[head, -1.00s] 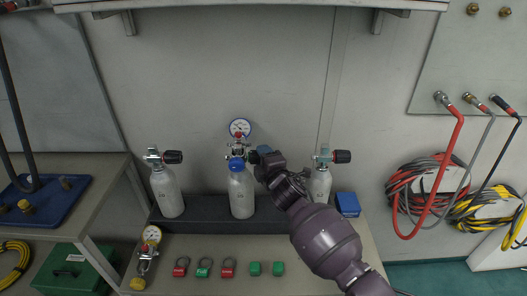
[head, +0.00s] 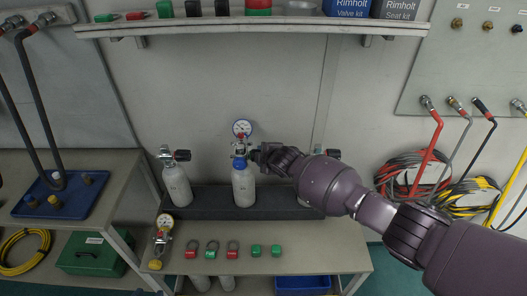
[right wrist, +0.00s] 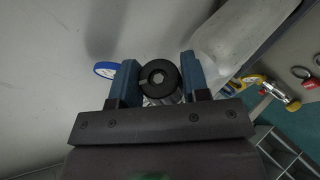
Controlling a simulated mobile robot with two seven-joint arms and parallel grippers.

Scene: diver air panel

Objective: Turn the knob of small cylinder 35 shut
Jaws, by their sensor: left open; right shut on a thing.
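Three small pale cylinders stand in a dark rack: a left one (head: 177,186), a middle one with a blue collar (head: 243,188) and a right one mostly hidden behind my arm. No number 35 is legible. The middle cylinder carries a round gauge (head: 242,128) on its valve. My right gripper (head: 259,155) reaches in from the right to the right side of that valve. In the right wrist view its blue fingers are shut on a round black knob (right wrist: 160,79), with the gauge's blue rim (right wrist: 106,70) beside it. My left gripper is not visible.
The rack (head: 216,203) stands at the back of a bench. Red and green shackle-like pieces (head: 211,250) and a loose regulator with a gauge (head: 163,235) lie in front. A shelf (head: 250,29) runs above. Hoses (head: 432,160) hang at the right.

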